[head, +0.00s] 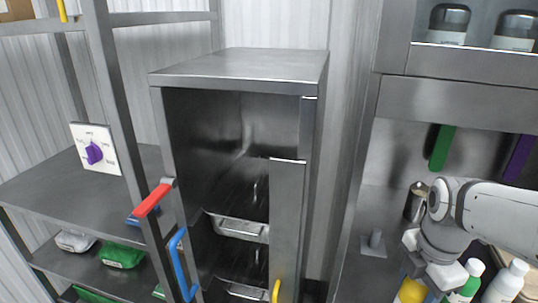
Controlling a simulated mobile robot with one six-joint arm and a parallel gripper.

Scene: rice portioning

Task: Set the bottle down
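My gripper (430,277) is at the lower right of the head view, pointing down over the counter. A yellow bottle (410,292) shows right by its fingers, cut off by the lower picture edge. I cannot tell whether the fingers are closed on it or only in front of it. A green bottle with a white cap (467,282) stands just right of the gripper. A white bottle (506,282) stands further right. The bottles' lower ends are out of view.
A metal cabinet (240,68) with an open front and trays inside stands in the middle. A metal canister (415,202) and a small stand (375,244) are behind the gripper. Dark jars (449,24) sit on the upper shelf. A side shelf (60,186) is at left.

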